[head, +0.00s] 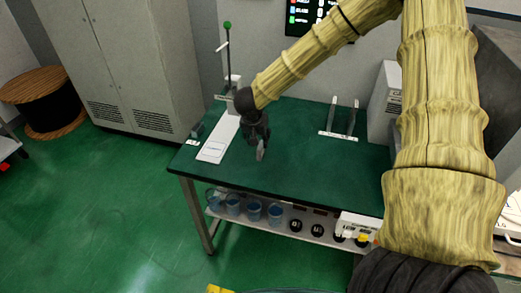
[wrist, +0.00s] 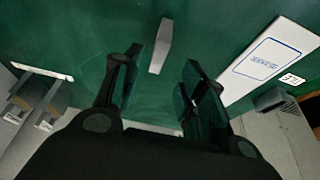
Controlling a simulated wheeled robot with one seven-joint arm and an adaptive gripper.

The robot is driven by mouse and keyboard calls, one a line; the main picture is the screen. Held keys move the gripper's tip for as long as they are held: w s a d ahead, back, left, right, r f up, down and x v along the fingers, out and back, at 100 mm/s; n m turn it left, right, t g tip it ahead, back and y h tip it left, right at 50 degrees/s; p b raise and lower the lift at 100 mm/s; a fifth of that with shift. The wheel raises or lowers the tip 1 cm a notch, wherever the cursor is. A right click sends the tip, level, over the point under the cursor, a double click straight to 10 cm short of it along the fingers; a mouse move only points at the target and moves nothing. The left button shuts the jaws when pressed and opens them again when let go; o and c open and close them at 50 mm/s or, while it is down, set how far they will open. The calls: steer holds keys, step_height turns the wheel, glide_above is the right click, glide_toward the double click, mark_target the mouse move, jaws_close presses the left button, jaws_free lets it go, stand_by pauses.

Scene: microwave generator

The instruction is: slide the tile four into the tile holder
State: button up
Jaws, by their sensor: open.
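My gripper (head: 257,135) points down over the left half of the green table in the head view. In the wrist view its two dark fingers (wrist: 163,62) are spread apart with nothing held. A pale grey upright slab (wrist: 160,46), seen nearly edge-on, stands in line with the gap between the fingers. It also shows just below the gripper in the head view (head: 261,154). It may be tile four, but no numeral is readable. A white plate with a blue-outlined panel (wrist: 268,58) lies beside it. I cannot tell which fixture is the tile holder.
Two upright grey plates on a white strip (head: 337,136) stand to the right on the table (head: 300,165). A rod with a green ball (head: 227,25) rises behind the white plate. A small dark block (head: 197,130) sits at the left edge. The table's front middle is clear.

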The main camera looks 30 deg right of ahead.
mark_target(261, 145)
steer(key=shift+s+p+x, duration=0.2)
steer(key=shift+p+x, duration=0.55)
steer(key=shift+x, duration=1.2)
steer(key=shift+p+x, duration=0.3)
steer(key=shift+x, duration=1)
jaws_close()
